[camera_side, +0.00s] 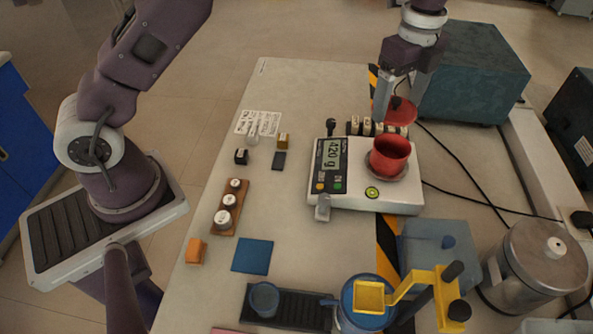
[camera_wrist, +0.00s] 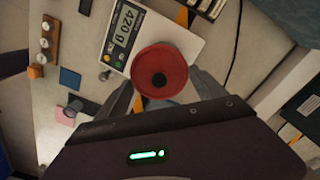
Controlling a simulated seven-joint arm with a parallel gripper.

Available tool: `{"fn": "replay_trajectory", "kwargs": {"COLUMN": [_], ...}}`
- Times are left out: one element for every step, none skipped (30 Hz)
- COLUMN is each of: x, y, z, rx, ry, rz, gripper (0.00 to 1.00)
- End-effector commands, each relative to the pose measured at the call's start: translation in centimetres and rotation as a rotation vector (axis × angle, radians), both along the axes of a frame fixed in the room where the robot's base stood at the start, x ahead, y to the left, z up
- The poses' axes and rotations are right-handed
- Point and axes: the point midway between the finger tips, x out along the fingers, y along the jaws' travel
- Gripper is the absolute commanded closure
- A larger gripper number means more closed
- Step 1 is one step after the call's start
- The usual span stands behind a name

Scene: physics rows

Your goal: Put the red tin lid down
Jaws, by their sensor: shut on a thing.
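The red tin lid (camera_side: 402,112) is held in my gripper (camera_side: 388,98), above the back edge of the white scale (camera_side: 348,193). In the wrist view the lid (camera_wrist: 160,62) is a round red disc with a dark knob, between the two grey fingers. The red tin (camera_side: 389,157) stands open and upright on the scale's round pan. The lid is apart from the tin, behind and above it in the side view. The scale's display (camera_side: 331,154) reads 420 g. The lid hides the tin in the wrist view.
A teal box (camera_side: 470,75) stands close behind the lid. Weights sit in a wooden block (camera_side: 230,208) at left. A yellow-armed device (camera_side: 400,295) and a metal pot (camera_side: 535,265) stand in front.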

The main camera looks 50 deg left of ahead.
Motion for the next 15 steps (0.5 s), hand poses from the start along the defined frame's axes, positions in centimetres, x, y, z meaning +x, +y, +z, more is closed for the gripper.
{"fn": "replay_trajectory", "kwargs": {"x": [-0.6,-1.1,-1.9,-2.6,-3.5,-4.8,-5.9,-7.2,-9.0,-10.4,-11.8,-13.6,-14.9,-16.0,-17.5], "y": [1.6,2.6,4.0,5.1,6.2,7.4,8.3,9.2,10.1,10.6,11.1,11.5,11.7,11.9,12.0], "z": [-1.0,-1.7,-2.8,-3.6,-4.4,-5.4,-6.2,-6.9,-7.8,-8.4,-8.9,-9.4,-9.8,-10.0,-10.3], "rx": [0.001,0.001,0.001,0.0,0.0,0.0,-0.001,0.0,-0.001,-0.001,-0.002,-0.002,-0.002,-0.001,-0.001], "ry": [0.007,0.008,0.01,0.008,0.008,0.006,0.007,0.007,0.006,0.006,0.005,0.005,0.004,0.002,0.003], "rz": [0.015,0.022,0.028,0.03,0.03,0.026,0.022,0.014,0.001,-0.009,-0.021,-0.037,-0.05,-0.061,-0.074], "gripper": [0.59,0.59,0.59,0.59,0.59,0.59,0.59,0.59,0.59,0.59,0.59,0.59,0.59,0.59,0.59]}}
